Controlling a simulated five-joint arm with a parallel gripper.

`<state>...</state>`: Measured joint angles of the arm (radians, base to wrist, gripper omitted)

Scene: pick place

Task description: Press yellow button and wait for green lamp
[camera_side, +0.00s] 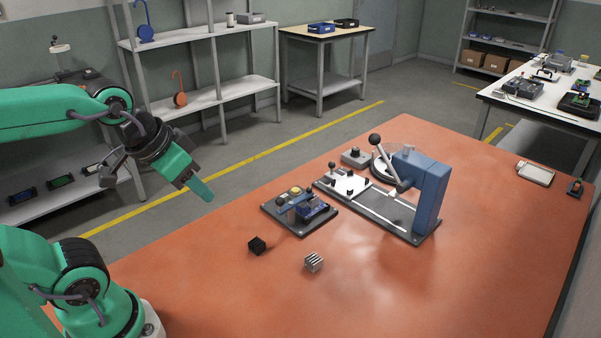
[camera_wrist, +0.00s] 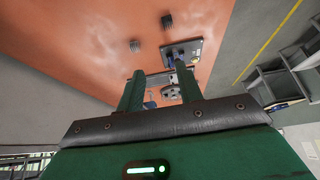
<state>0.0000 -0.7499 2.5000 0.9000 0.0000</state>
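The yellow button (camera_side: 296,190) sits on a small dark base plate (camera_side: 318,228) with a blue part, in the middle of the orange table. A dark round knob stands beside the button; I cannot tell whether it is a lamp, and no green light shows there. My gripper (camera_side: 203,192) hangs in the air left of the plate, apart from it, fingers slanting down to the right. In the wrist view my gripper (camera_wrist: 160,72) has its two green fingers spread, with nothing between them.
A black cube (camera_side: 257,245) and a silver ribbed cube (camera_side: 313,262) lie in front of the plate. A blue lever press (camera_side: 430,195) stands right behind it, with a small grey box (camera_side: 355,157) nearby. The table (camera_side: 420,290) is clear at front right.

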